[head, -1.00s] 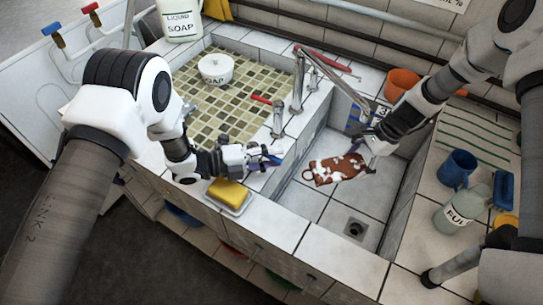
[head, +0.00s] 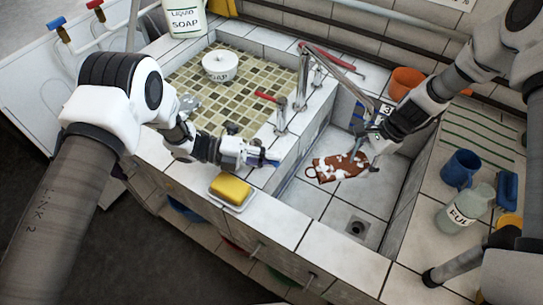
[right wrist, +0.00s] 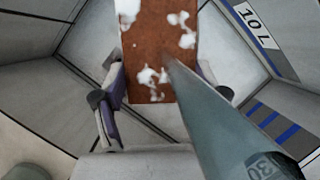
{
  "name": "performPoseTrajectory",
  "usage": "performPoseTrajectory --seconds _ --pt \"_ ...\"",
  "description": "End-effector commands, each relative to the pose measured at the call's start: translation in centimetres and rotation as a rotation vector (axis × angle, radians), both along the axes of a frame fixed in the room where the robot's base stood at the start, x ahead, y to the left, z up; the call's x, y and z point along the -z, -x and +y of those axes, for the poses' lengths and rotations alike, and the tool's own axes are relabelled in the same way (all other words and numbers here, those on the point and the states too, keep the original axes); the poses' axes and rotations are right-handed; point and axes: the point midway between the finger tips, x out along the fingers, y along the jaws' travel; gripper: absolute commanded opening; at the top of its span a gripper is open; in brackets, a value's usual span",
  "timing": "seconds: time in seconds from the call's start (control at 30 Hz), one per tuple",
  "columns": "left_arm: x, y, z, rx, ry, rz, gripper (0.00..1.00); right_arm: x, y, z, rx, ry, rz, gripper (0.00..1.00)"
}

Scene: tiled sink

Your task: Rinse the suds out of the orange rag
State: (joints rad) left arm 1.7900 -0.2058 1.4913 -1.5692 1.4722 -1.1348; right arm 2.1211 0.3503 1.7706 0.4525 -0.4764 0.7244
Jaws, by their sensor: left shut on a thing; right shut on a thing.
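The orange-brown rag (head: 341,168), with white suds patches and a small ring at its left end, hangs over the sink basin (head: 325,205). My right gripper (head: 374,150) is shut on the rag's right end. In the right wrist view the rag (right wrist: 158,55) shows between the fingers, with suds on it. The tap spout (head: 340,75) reaches toward my right gripper. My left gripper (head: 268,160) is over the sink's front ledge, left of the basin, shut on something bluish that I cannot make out.
A yellow sponge (head: 231,188) lies in a white dish on the front ledge. Red-handled taps (head: 280,110) stand between the basins. A blue mug (head: 460,168) and a bottle (head: 462,210) stand at right. The drain (head: 357,229) is uncovered.

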Motion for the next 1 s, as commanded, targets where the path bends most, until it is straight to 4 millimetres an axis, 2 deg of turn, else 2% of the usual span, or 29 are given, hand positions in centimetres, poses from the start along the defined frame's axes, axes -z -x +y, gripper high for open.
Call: performPoseTrajectory --seconds 0.03,0.07,0.1,0.13,0.4,0.53,0.67,0.9,1.0 --pt "0.1 0.1 0.0 0.0 -0.001 0.001 0.0 0.0 0.0 0.0 0.0 0.0 0.0 0.37" --pt "0.1 0.1 0.0 0.0 -0.001 0.001 0.2 0.0 0.0 0.0 0.0 0.0 0.0 0.37" --pt "0.1 0.1 0.0 0.0 -0.001 0.002 0.34 0.0 0.0 0.0 0.0 0.0 0.0 0.37" --pt "0.1 0.1 0.0 0.0 -0.001 0.002 0.39 0.0 0.0 0.0 0.0 0.0 0.0 0.37" --pt "0.0 0.0 0.0 -0.001 0.0 0.001 0.39 0.0 0.0 0.0 0.0 0.0 0.0 0.37" --pt "-0.1 -0.2 0.9 -0.004 0.0 0.0 0.39 0.0 0.0 0.0 0.0 0.0 0.0 0.37" --pt "-0.5 -0.7 3.4 -0.006 0.001 0.0 0.39 0.0 0.0 0.0 0.0 0.0 0.0 0.37" --pt "-1.3 -1.7 9.4 -0.006 0.001 0.0 0.39 0.0 0.0 0.0 0.0 0.0 0.0 0.37" --pt "-1.5 -1.9 10.9 -0.003 0.0 0.001 0.39 0.0 0.0 0.0 0.0 0.0 0.0 0.37"
